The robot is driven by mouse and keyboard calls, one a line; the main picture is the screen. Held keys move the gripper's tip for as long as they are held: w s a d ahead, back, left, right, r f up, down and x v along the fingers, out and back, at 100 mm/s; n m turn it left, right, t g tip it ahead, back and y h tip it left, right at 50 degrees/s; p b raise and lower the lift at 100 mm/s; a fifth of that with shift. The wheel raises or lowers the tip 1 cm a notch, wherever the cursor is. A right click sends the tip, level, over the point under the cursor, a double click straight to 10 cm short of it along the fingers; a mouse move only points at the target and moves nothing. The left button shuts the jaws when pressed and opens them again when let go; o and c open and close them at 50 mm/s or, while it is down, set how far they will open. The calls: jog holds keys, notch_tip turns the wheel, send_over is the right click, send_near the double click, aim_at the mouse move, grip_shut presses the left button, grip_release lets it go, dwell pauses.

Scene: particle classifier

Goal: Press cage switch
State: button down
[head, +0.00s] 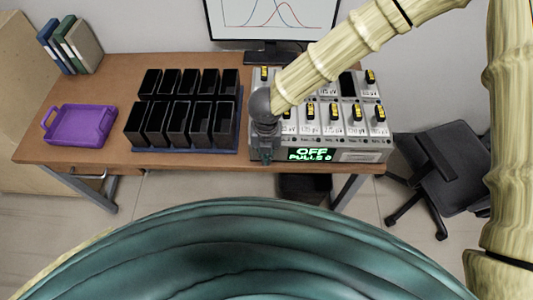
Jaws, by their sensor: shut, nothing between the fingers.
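The particle classifier (360,143) is a light grey unit with yellow-marked modules, at the right end of the brown table. My gripper (265,157) is shut and empty, pointing down at the front left corner of the unit, just left of the display. My arm hides the unit's left part. I cannot make out the cage switch, nor tell whether my fingertips touch the unit.
Several black bins (202,125) stand in two rows on a dark blue base. A purple tray (78,126) lies at the left, with binders (83,45) behind. A monitor (272,18) stands at the back. A black chair (447,170) is right of the table. Bare tabletop (110,90) shows between tray and bins.

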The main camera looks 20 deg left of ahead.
notch_tip(320, 180, up, 11)
jog(key=b, duration=0.1)
jog(key=shift+r, duration=0.15)
dwell(0.3)
dwell(0.5)
